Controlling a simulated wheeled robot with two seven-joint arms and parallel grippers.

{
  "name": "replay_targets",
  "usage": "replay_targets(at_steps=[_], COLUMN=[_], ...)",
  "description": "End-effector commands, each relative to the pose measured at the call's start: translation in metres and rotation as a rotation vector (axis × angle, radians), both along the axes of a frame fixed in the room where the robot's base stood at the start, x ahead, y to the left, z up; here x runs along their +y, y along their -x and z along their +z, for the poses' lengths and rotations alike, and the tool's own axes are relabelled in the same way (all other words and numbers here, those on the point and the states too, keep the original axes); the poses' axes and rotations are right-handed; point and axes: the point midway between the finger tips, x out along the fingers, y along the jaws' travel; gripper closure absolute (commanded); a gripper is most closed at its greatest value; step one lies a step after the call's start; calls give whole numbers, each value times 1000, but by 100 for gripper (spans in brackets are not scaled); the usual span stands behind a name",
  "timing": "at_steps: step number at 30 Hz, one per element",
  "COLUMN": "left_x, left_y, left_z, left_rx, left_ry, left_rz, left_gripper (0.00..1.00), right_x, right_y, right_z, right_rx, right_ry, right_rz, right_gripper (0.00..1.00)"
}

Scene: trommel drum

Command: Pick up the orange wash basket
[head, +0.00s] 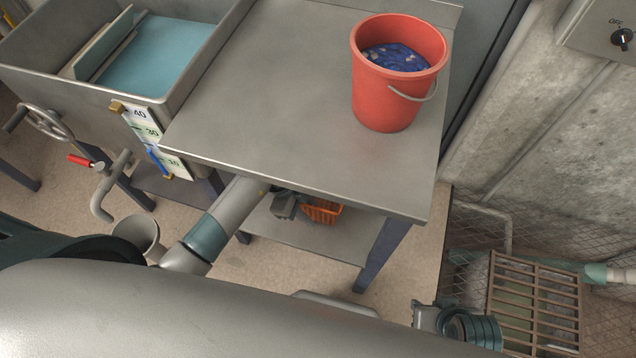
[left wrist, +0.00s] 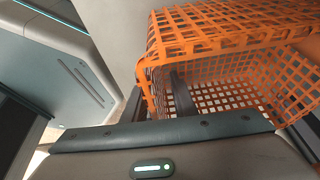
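The orange wash basket (head: 322,211) is a plastic lattice basket on the lower shelf under the steel table, partly hidden by the tabletop. It fills the upper right of the left wrist view (left wrist: 225,90). My left gripper (head: 285,204) is at the basket's left side in the head view. In the left wrist view one dark finger shows inside the basket and the other outside its near wall, with a gap between them. The left gripper looks open around that wall. My right gripper (head: 424,316) is at the bottom right of the head view, away from the basket; its fingers are unclear.
A red bucket (head: 385,105) with blue contents stands on the steel table (head: 290,95). A sink with water (head: 160,55), a valve wheel (head: 42,122) and a tap (head: 108,185) are at the left. A slatted grate (head: 535,300) and a concrete wall are at the right.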

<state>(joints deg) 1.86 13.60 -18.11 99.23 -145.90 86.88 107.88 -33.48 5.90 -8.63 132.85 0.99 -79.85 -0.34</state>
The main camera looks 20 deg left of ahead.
Motion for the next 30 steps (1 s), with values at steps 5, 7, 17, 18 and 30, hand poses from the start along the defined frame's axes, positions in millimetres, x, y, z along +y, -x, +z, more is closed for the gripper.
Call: replay_targets(at_steps=[5,7,17,18,30], left_x=[0,0,0,0,0], left_y=[0,0,0,0,0], left_z=[0,0,0,0,3], left_rx=[0,0,0,0,-1], left_ry=[0,0,0,0,0], left_rz=[0,0,0,0,-1], left_gripper=[75,75,100,100,100], right_x=[-1,-1,-3,-3,-4], right_y=[0,0,1,1,1], right_z=[0,0,0,0,0], right_rx=[1,2,3,3,6], right_ry=[1,2,6,6,7], right_rz=[0,-1,-4,-4,-4], right_gripper=[69,69,69,69,69])
